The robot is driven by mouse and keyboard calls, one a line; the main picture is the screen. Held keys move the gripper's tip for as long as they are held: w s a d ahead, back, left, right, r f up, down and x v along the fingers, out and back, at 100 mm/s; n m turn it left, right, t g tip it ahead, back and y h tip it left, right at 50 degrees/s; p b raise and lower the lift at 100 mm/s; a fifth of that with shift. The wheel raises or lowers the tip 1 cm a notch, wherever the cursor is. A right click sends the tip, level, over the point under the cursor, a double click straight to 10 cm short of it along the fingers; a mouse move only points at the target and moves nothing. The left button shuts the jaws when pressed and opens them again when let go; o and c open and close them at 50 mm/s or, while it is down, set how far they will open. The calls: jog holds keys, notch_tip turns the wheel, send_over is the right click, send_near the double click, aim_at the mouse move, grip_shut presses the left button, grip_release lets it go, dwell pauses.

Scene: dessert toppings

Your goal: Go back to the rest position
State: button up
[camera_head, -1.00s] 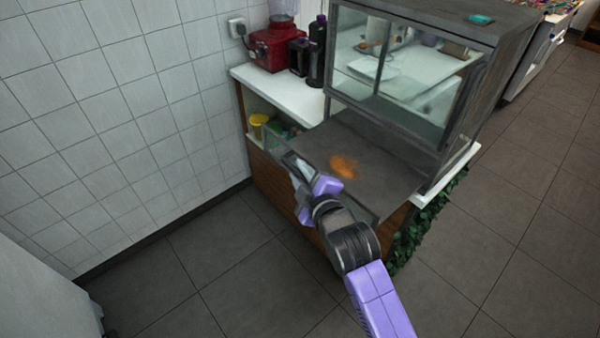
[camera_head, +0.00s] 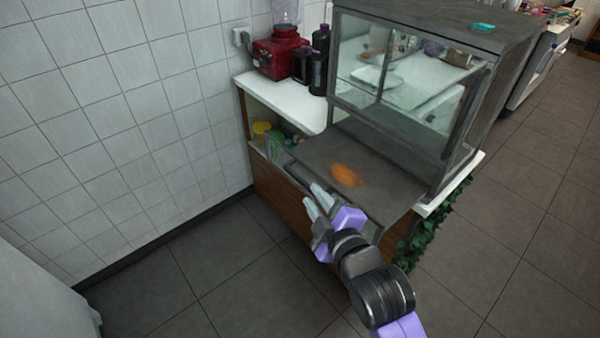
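My gripper (camera_head: 316,200) is at the lower middle of the head view, at the end of my purple and black arm. Its two pale fingers stand apart with a gap between them, and I see nothing held there. It is in front of the near edge of the grey counter surface (camera_head: 386,192), apart from the orange patch (camera_head: 347,175) on it. The orange patch is a loose, blurry-edged spread of topping.
A glass display case (camera_head: 410,85) stands on the counter. A red blender (camera_head: 275,55) and dark bottles (camera_head: 319,60) stand on the white worktop (camera_head: 285,102). A yellow tub (camera_head: 261,128) sits on the shelf below. Tiled floor (camera_head: 250,285) is clear at the lower left.

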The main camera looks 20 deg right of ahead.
jog(key=shift+r, duration=0.1)
jog(key=s+r+m+t, duration=0.3)
jog(key=s+r+m, duration=0.1)
jog(key=m, duration=0.1)
jog(key=s+f+m+g, duration=0.1)
jog(key=s+f+m, duration=0.1)
jog(key=s, duration=1.4)
jog(key=s+f+m+g, duration=0.2)
jog(key=s+f+m, duration=0.1)
jog(key=s, duration=1.3)
jog(key=shift+s+f+m+g+y, duration=0.25)
jog(key=shift+f+m+g+y, duration=0.05)
jog(key=shift+m, duration=0.3)
jog(key=shift+a, duration=0.1)
